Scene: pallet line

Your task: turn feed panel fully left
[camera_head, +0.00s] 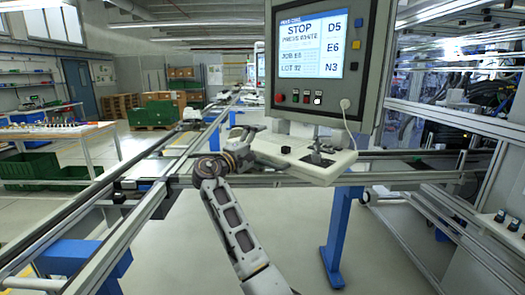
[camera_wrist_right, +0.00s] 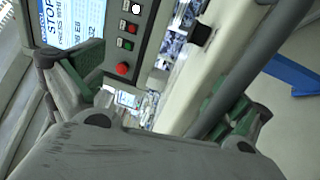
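The feed panel (camera_head: 374,88) is a grey box with a lit screen (camera_head: 311,45) reading "STOP", standing right of centre in the head view. A row of buttons and a red knob (camera_head: 280,98) sit below the screen. A pale tray (camera_head: 312,165) juts out under the panel. My right gripper (camera_head: 243,146) is at the tray's left end, below and left of the screen. In the right wrist view its fingers (camera_wrist_right: 160,110) are wide apart, with the pale tray edge (camera_wrist_right: 207,72) near the right finger. Contact cannot be told. My left gripper is not in view.
Conveyor rails (camera_head: 160,190) run along the left and behind the panel. A blue post (camera_head: 340,225) stands under the tray. A machine frame (camera_head: 460,120) fills the right side. Green crates (camera_head: 40,170) and a table (camera_head: 60,130) stand at the left. The floor in front is clear.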

